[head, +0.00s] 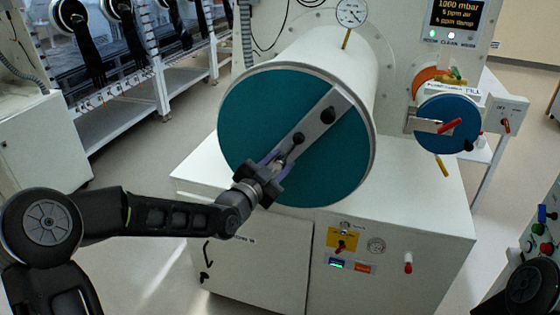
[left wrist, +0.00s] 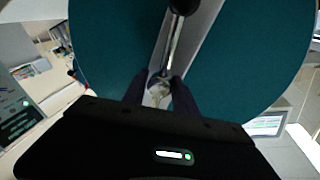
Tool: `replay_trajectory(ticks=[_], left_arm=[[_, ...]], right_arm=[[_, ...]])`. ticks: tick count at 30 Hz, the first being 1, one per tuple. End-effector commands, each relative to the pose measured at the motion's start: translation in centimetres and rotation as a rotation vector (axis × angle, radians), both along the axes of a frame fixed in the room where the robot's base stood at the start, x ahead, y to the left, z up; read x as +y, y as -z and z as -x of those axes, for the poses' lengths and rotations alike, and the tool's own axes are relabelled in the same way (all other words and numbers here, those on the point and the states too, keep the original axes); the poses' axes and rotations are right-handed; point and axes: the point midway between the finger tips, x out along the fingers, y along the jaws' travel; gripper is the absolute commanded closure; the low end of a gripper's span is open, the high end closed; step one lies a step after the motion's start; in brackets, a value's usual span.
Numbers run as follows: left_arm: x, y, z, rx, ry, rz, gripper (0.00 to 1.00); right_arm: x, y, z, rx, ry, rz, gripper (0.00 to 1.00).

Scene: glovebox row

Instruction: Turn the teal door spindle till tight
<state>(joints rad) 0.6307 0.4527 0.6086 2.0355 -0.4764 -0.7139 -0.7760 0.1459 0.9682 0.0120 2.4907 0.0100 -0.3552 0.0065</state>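The teal door (head: 245,115) is a large round disc on the front of a white cylinder, with a pale bar slanting across its face. The spindle handle, a metal rod with a black end (left wrist: 183,5), runs along the bar in the left wrist view. My left gripper (head: 276,163) is at the bar's lower left end. Its fingers (left wrist: 160,90) stand on either side of the rod's shiny near end; whether they press on it is unclear. My right gripper is not visible.
The white cabinet (head: 255,255) stands below the door, with switches on its front. A smaller blue round door (head: 448,122) with a red handle is at right. A gauge (head: 351,12) stands above the cylinder. Floor is free at left.

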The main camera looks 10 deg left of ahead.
Motion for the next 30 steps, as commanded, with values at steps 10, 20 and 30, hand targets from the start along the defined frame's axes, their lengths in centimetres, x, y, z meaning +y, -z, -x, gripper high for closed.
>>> replay_trajectory(ticks=[10,20,30], left_arm=[[0.01,0.01,0.03,0.0,0.0,0.0,0.82],[0.02,0.0,0.04,0.0,0.0,0.0,1.0],[0.02,0.0,0.04,0.0,0.0,0.0,1.0]], right_arm=[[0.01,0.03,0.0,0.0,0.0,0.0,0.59],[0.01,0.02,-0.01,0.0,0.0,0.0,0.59],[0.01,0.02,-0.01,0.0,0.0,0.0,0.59]])
